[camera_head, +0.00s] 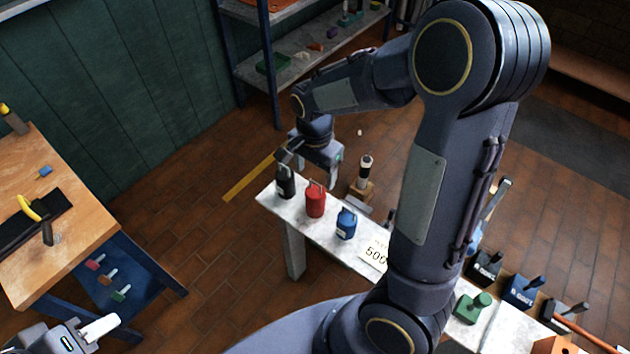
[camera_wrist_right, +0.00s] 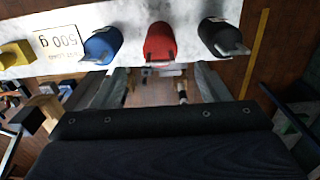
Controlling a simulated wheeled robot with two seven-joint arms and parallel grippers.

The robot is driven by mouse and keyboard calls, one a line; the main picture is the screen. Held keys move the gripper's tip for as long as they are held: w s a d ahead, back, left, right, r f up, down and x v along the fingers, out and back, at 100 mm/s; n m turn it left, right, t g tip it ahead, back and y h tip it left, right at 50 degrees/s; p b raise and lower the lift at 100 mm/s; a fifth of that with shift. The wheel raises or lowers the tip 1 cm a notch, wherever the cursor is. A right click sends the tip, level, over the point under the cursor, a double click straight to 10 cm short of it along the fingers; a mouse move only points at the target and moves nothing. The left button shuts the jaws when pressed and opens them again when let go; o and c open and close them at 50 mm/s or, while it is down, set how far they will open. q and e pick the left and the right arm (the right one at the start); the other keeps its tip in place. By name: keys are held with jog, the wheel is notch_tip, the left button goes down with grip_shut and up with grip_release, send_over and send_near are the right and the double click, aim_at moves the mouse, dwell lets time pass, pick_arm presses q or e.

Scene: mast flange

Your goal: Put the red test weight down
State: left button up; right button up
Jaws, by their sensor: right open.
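The red test weight (camera_head: 315,201) stands upright on a pale stone-topped bench, between a black weight (camera_head: 285,183) and a blue weight (camera_head: 346,224). My right gripper (camera_head: 311,160) is open and empty just beyond the red weight. In the right wrist view the red weight (camera_wrist_right: 160,42) lies ahead of the gap between my right gripper's fingers (camera_wrist_right: 155,80), its handle towards them. I cannot tell if a finger touches it. My left gripper (camera_head: 92,328) is at the lower left edge, partly cut off, far from the weights.
A 500 g card (camera_head: 375,254) lies beside the blue weight; the wrist view also shows a yellow piece (camera_wrist_right: 17,54). A green weight (camera_head: 472,307) and dark blocks stand further right. A wooden workbench (camera_head: 62,245) is at left. My right arm hides part of the bench.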

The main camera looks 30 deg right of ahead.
notch_tip(320, 180, up, 4)
jog(key=shift+f, duration=0.1)
jog(key=shift+s+r, duration=0.1)
jog(key=shift+r, duration=0.15)
jog(key=s+a+r+n+t+y, duration=0.2)
jog(key=s+r+n, duration=0.1)
jog(key=s+n, duration=0.3)
jog(key=s+a+r+n+t+y, duration=0.1)
jog(key=s+a+r+n+t, duration=0.1)
jog(key=s+n, duration=0.4)
jog(key=s+r+t, duration=0.1)
jog(key=s+r, duration=0.1)
jog(key=s, duration=0.3)
jog(key=shift+t+y, duration=0.3)
jog(key=shift+y, duration=0.1)
jog(key=shift+r, duration=0.1)
notch_tip(320, 180, up, 4)
jog(key=p, duration=0.4)
